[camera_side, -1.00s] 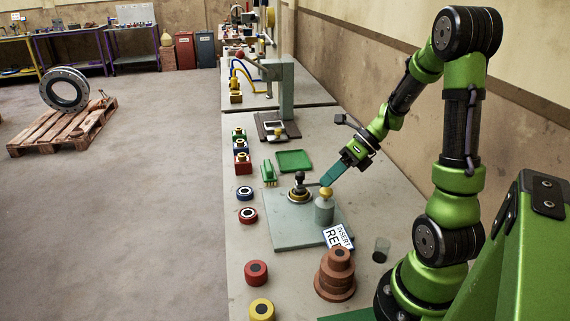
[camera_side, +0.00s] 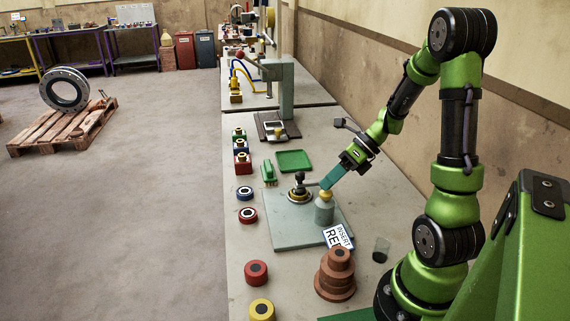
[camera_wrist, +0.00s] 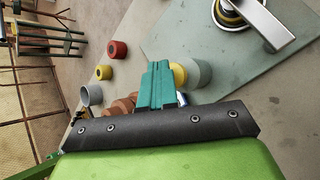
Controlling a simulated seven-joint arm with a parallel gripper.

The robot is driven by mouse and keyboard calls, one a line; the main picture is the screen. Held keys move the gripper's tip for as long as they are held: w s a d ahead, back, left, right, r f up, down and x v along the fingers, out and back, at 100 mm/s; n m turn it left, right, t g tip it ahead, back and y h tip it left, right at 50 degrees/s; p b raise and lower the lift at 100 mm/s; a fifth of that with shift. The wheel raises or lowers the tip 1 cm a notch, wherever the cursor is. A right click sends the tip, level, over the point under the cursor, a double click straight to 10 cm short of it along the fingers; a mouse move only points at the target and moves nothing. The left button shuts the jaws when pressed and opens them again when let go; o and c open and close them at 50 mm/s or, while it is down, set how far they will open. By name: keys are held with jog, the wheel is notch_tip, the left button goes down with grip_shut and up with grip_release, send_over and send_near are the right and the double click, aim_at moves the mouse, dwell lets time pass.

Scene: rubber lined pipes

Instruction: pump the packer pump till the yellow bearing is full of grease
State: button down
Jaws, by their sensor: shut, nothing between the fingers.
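The packer pump looks to be the grey cylinder (camera_side: 325,210) with a yellow knob (camera_side: 325,195) on top, standing on a grey-green plate (camera_side: 290,238). My gripper (camera_side: 327,184) is shut and empty, its teal fingers pointing down at the knob; they look to touch it or hover just above. In the wrist view the teal fingers (camera_wrist: 158,84) are together beside the yellow knob (camera_wrist: 178,74). On the same plate sits a round fixture (camera_side: 299,195) with a yellow ring and a dark knobbed handle, possibly holding the yellow bearing; its grease fill cannot be seen.
Red (camera_side: 248,215) and blue (camera_side: 245,193) ringed bearings lie left of the plate. A stepped brown stack (camera_side: 336,275), a sign card (camera_side: 338,237) and a dark cup (camera_side: 381,250) stand in front.

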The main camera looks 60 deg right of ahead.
jog(key=shift+f, duration=0.35)
jog(key=shift+r, duration=0.1)
dwell(0.4)
jog(key=shift+r, duration=1.2)
jog(key=shift+r, duration=2.5)
